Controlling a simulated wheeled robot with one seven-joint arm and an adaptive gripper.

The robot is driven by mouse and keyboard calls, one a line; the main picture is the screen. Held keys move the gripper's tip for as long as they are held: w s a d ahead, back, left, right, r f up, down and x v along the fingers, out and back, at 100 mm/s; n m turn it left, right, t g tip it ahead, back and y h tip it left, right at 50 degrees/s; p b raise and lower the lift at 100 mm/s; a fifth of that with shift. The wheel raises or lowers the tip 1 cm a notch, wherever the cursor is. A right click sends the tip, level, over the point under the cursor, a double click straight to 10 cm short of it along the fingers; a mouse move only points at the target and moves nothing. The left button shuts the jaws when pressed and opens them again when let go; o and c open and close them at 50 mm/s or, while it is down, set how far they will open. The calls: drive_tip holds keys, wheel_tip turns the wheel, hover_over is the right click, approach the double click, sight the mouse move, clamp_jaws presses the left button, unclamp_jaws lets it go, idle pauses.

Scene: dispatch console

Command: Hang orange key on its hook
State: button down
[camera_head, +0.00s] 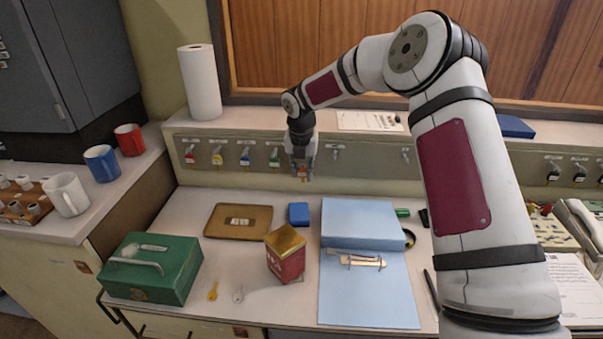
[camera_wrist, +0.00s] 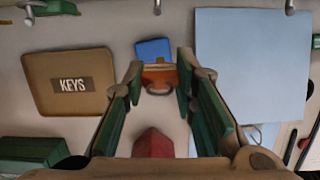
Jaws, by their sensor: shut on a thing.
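My gripper (camera_head: 301,168) is in front of the key panel (camera_head: 370,157) on the back ledge. It is shut on the orange key (camera_wrist: 160,77), whose tag shows between the fingers in the wrist view; a small orange patch shows below the fingers in the head view. The fingers and wrist hide the part of the panel behind them. A bare hook (camera_head: 336,150) is just right of my gripper. In the wrist view a hook (camera_wrist: 157,6) shows at the top, above the orange key and apart from it.
Red (camera_head: 190,157), yellow (camera_head: 217,158), blue (camera_head: 245,159) and green (camera_head: 274,160) keys hang left of my gripper. Below are a KEYS tray (camera_head: 212,222), a blue box (camera_head: 299,213), a red tin (camera_head: 287,262), a green cash box (camera_head: 150,280) and a blue binder (camera_head: 365,300).

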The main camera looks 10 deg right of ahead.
drive_tip(key=w, duration=0.1)
drive_tip(key=w+b, duration=0.1)
drive_tip(key=w+d+f+b, duration=0.1)
idle(0.6)
drive_tip(key=shift+w+d+r+b, duration=0.1)
drive_tip(key=shift+w+r+b, duration=0.15)
drive_tip(key=shift+b, duration=0.25)
drive_tip(key=shift+w+d+f+b, duration=0.1)
drive_tip(key=shift+w+d+b, duration=0.05)
drive_tip(key=shift+w+b, duration=0.45)
drive_tip(key=shift+w+d+f+b, duration=0.15)
drive_tip(key=shift+w+b, duration=0.25)
drive_tip(key=shift+b, duration=0.3)
idle(1.3)
drive_tip(key=shift+w+d+r+b, duration=0.2)
drive_tip(key=shift+w+d+b, duration=0.05)
drive_tip(key=shift+w+b, duration=0.3)
idle(0.9)
drive_tip(key=shift+w+f, duration=0.15)
idle(0.3)
drive_tip(key=c, duration=1.2)
unclamp_jaws()
